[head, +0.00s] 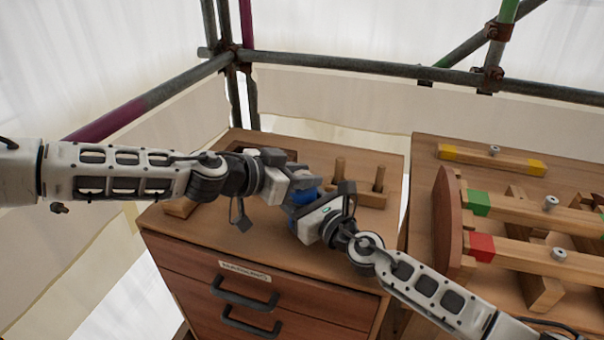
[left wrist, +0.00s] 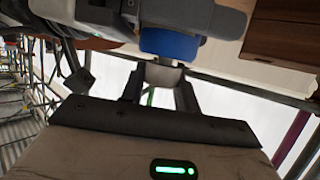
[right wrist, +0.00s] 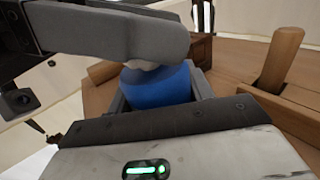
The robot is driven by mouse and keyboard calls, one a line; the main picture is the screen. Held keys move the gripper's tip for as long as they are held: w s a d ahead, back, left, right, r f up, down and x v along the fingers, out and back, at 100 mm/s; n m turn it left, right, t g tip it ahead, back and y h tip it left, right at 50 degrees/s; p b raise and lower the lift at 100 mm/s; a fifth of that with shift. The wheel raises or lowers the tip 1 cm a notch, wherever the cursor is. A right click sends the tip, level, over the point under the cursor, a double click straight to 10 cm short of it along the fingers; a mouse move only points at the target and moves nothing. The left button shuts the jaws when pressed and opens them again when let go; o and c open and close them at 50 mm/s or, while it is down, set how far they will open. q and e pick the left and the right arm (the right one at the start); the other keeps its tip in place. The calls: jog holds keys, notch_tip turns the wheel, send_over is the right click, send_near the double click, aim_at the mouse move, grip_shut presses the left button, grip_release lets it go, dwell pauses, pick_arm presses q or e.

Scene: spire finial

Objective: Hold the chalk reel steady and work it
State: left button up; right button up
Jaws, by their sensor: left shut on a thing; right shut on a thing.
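The chalk reel shows as a blue body (head: 303,196) between my two grippers above the cabinet top, mostly hidden by them. My right gripper (right wrist: 160,98) is shut around the blue body in the right wrist view; a small pale part shows at its top. My left gripper (left wrist: 160,85) is shut on a pale grey part next to the blue body in the left wrist view. It meets the reel from the left in the head view. The grip contacts are partly hidden, and I cannot tell what the reel's far side looks like.
The wooden cabinet (head: 250,262) has dark drawer handles. A rack with upright pegs (head: 379,179) stands behind the grippers. A bench at right holds timber pieces with red (head: 481,247), green (head: 478,203) and yellow (head: 449,153) ends. Scaffold poles (head: 360,67) run behind.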

pick_arm(q)
jog(key=m+g+h, duration=0.2)
jog(key=m+g, duration=0.3)
jog(key=shift+w, duration=0.1)
jog(key=shift+m+g, duration=1.9)
jog(key=shift+g, duration=0.6)
jog(key=shift+f, duration=0.1)
jog(key=o, duration=1)
jog(key=shift+a, duration=0.15)
jog(key=v, duration=1.2)
jog(key=shift+f, duration=0.1)
